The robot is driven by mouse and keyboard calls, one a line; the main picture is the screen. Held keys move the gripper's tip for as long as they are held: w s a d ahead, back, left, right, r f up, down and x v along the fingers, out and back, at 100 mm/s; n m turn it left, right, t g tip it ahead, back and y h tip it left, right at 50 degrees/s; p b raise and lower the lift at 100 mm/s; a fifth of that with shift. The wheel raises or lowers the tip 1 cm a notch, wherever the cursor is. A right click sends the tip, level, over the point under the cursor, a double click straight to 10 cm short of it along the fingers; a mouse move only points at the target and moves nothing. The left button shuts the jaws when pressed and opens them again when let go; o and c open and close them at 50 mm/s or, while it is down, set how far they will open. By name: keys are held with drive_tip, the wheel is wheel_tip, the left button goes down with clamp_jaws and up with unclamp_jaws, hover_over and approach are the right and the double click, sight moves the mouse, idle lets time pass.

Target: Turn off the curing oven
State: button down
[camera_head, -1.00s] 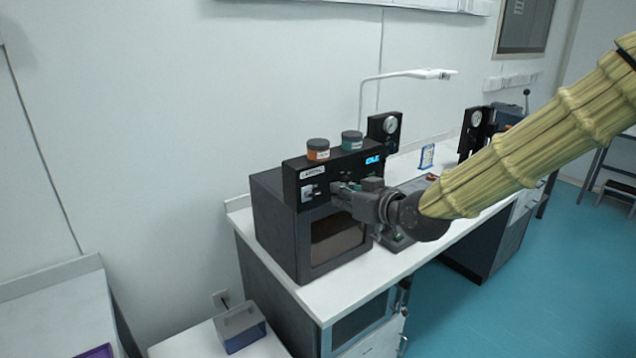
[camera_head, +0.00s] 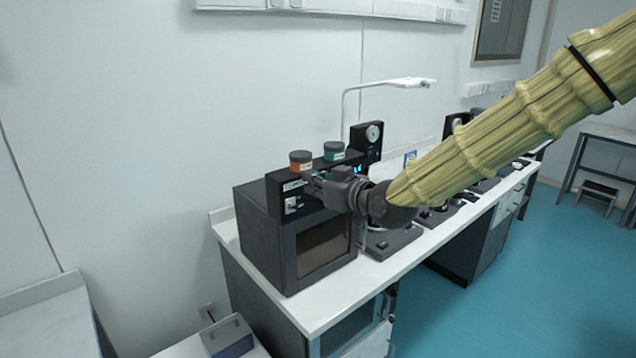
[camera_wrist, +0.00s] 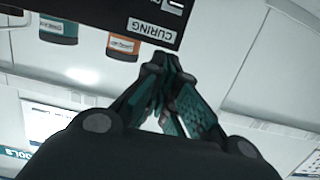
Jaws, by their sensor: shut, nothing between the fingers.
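The curing oven (camera_head: 318,248) is a dark box with a front window, standing on the white bench at the near end. Its black control panel (camera_head: 283,185) runs along the top front, with a small switch (camera_head: 292,203) on a light plate at the left. My gripper (camera_head: 309,184) is shut and empty, in front of the panel's upper part, right of the switch. In the wrist view the closed fingertips (camera_wrist: 163,62) are just by the panel's edge with the "CURING" label (camera_wrist: 149,28). The switch shows only partly at the top of that view. Contact cannot be told.
A gauge box (camera_head: 367,140) and lamp (camera_head: 400,83) stand behind. A grey box (camera_head: 228,337) sits at lower left. Open floor lies right.

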drive_tip(key=p, duration=0.3)
hover_over(298, 206)
drive_tip(key=w, duration=0.2)
drive_tip(key=shift+s+a+f, duration=0.15)
drive_tip(key=shift+s+f, duration=0.05)
drive_tip(key=shift+f, duration=0.4)
drive_tip(key=shift+s+d+f+p, duration=0.2)
drive_tip(key=shift+s+f+p, duration=0.1)
drive_tip(key=shift+f, duration=0.35)
drive_tip(key=shift+s+d+f+p, duration=0.2)
drive_tip(key=shift+s+f+p, duration=0.1)
drive_tip(key=shift+f, duration=0.3)
drive_tip(key=shift+s+d+f, duration=0.15)
drive_tip(key=shift+d+f, duration=0.1)
drive_tip(key=shift+f, duration=0.15)
drive_tip(key=shift+a+f, duration=0.1)
drive_tip(key=shift+f, duration=0.05)
drive_tip(key=shift+s+f+b, duration=0.1)
drive_tip(key=shift+f+b, duration=0.1)
drive_tip(key=shift+b, duration=0.2)
drive_tip(key=shift+b, duration=0.45)
drive_tip(key=shift+t+y, duration=0.3)
